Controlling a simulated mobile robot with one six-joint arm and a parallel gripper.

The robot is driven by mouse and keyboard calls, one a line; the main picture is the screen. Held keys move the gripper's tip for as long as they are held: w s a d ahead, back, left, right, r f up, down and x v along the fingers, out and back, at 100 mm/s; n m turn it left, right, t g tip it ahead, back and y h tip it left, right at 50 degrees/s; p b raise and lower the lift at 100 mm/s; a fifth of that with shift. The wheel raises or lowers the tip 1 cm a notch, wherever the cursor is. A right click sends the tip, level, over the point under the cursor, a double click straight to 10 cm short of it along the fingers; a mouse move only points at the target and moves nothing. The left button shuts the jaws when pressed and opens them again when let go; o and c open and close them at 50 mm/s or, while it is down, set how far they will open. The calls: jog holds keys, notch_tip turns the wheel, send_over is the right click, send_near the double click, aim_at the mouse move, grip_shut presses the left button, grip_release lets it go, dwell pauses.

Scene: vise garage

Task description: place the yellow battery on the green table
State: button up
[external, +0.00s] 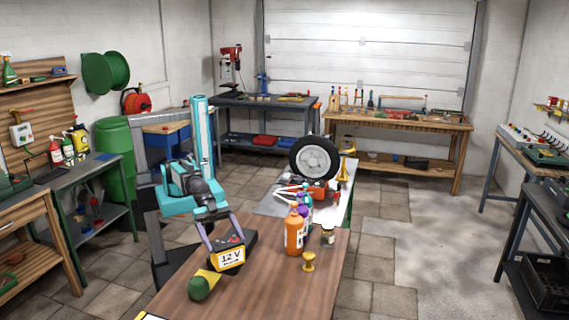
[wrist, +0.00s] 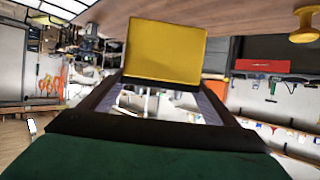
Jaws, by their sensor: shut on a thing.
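The yellow battery (external: 229,259) has a black top and a "12 V" label. It is over the left part of the brown wooden table (external: 275,275) in the external view. My gripper (external: 226,240) is shut on it, one finger at each side. In the wrist view the battery shows as a yellow block (wrist: 165,52) between the fingers. I cannot tell whether its underside touches the wood. A table with a grey-white top and green legs (external: 348,210) stands behind the brown one.
A green and yellow object (external: 199,287) lies just in front of the battery. An orange bottle (external: 294,232), a small jar (external: 328,235) and a yellow knob-like piece (external: 309,261) stand to the right. A wheel (external: 314,158) and tools occupy the table behind. The brown table's front middle is clear.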

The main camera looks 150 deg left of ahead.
jog(key=shift+w+d+r+m+h, duration=0.1)
jog(key=shift+d+r+m+h, duration=0.1)
jog(key=shift+r+m+h, duration=0.15)
jog(key=shift+f, duration=0.15)
dwell(0.5)
jog(key=shift+a+f+y, duration=0.15)
jog(key=shift+f+y, duration=0.1)
jog(key=shift+y, duration=0.2)
jog(key=shift+s+a+f+n+y, duration=0.35)
jog(key=shift+a+f+n+y, duration=0.3)
jog(key=shift+n, duration=0.3)
jog(key=shift+s+a+f+n+g+y, duration=0.1)
jog(key=shift+a+f+n+y, duration=0.15)
jog(key=shift+a+n+y, duration=0.25)
jog(key=shift+s+a+f+n+g+y, duration=0.1)
jog(key=shift+a+f+n+y, duration=0.15)
jog(key=shift+a, duration=0.4)
jog(key=shift+s+a+f+n+g+y, duration=0.1)
jog(key=shift+a+f+n+y, duration=0.1)
jog(key=shift+a+n+y, duration=0.3)
jog(key=shift+s+a+r+n+g+y, duration=0.1)
jog(key=shift+s+a+n+g+y, duration=0.15)
jog(key=shift+n+g+y, duration=0.45)
jog(key=shift+s+a+r+n+g+y, duration=0.1)
jog(key=shift+a+n+g+y, duration=0.25)
jog(key=shift+n+y, duration=0.55)
jog(key=shift+s+a+r+n+g+y, duration=0.1)
jog(key=shift+s+a+n+g+y, duration=0.1)
jog(key=shift+n+g+y, duration=0.5)
